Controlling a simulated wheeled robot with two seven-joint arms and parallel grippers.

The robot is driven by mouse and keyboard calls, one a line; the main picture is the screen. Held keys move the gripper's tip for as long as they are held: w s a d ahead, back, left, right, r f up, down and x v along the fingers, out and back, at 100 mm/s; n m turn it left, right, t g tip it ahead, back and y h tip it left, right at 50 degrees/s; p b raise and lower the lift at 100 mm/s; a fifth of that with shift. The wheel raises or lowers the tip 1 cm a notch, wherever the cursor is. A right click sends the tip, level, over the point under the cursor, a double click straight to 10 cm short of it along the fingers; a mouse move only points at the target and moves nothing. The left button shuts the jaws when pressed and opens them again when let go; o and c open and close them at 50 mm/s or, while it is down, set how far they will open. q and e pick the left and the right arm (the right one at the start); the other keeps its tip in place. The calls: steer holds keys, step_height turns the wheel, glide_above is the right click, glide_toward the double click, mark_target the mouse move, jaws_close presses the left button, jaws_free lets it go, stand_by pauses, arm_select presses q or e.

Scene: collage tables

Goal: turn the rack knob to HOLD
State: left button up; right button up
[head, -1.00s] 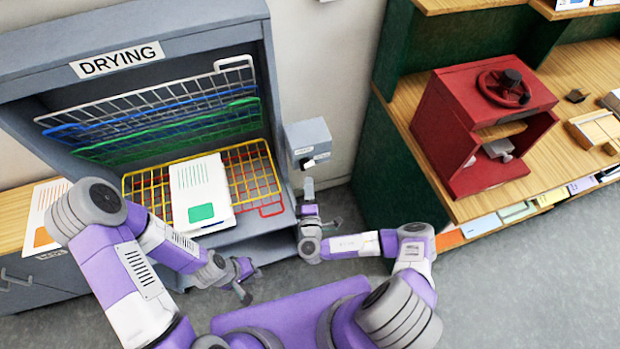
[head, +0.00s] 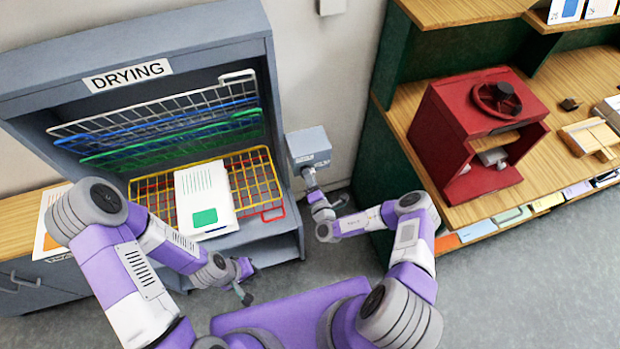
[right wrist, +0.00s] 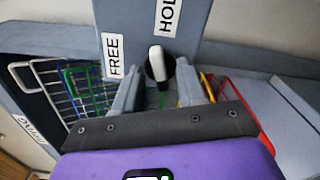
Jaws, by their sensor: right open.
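The rack knob (right wrist: 158,66) is black with a white bar, on the grey box beside the rack; the box (head: 308,146) shows in the head view. In the right wrist view the FREE label (right wrist: 113,55) is left of the knob and the HOLD label (right wrist: 168,15) is above it. The bar stands near upright there; I cannot tell which label it marks. My right gripper (head: 308,178) is open, its fingers (right wrist: 158,92) on either side of the knob; contact is unclear. My left gripper (head: 244,281) is low before the rack, its jaws unclear.
The drying rack (head: 280,100) has white, blue, green and yellow wire shelves. A white print (head: 207,190) with a green patch lies on the yellow one. Another sheet lies at left. A shelf unit with a red press (head: 480,135) stands at right.

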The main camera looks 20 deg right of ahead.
jaws_close()
steer(key=m+b, duration=0.1)
steer(key=m, duration=0.2)
steer(key=shift+m, duration=0.4)
jaws_free()
steer(key=s, duration=0.7)
steer(key=shift+s+d+b, duration=0.15)
steer(key=shift+s+b, duration=0.1)
steer(key=shift+b, duration=0.05)
